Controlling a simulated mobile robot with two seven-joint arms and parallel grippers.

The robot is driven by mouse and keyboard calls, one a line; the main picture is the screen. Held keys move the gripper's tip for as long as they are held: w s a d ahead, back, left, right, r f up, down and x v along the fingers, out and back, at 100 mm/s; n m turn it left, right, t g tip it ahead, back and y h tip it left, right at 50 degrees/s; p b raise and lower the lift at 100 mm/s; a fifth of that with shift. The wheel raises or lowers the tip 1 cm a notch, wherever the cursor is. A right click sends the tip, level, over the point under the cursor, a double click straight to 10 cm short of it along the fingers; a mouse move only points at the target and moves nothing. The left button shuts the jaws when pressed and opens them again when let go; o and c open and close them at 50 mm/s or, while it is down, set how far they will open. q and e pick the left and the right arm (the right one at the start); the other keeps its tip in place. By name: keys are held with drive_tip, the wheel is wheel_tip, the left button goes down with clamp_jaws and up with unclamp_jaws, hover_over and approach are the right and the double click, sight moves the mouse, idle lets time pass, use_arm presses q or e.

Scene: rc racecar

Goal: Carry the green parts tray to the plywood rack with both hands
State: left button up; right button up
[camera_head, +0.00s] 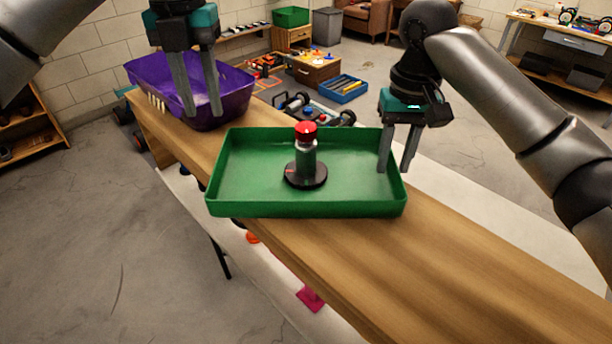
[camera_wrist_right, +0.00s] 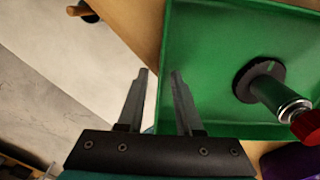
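The green parts tray (camera_head: 240,205) rests level on a long wooden bench top. A small bottle with a red cap (camera_head: 306,132) stands upright on a black disc (camera_head: 306,180) inside it. My right gripper (camera_head: 395,168) is open at the tray's right end. In the right wrist view its fingers (camera_wrist_right: 159,73) point down on either side of the tray's end wall (camera_wrist_right: 163,60), one outside and one inside. My left gripper (camera_head: 202,114) is open and empty, away from the tray, above or in front of a purple bin (camera_head: 225,85). I cannot tell which wooden unit is the plywood rack.
The bench top (camera_head: 400,270) is clear right of the tray. A wooden shelf unit (camera_head: 28,135) stands at the far left. Toys, a blue crate (camera_head: 343,90) and a green bin (camera_head: 291,16) lie behind. Another table (camera_head: 570,28) is at back right.

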wheel_tip(320, 180, up, 12)
drive_tip(key=shift+f, duration=0.15)
idle(0.4)
idle(0.5)
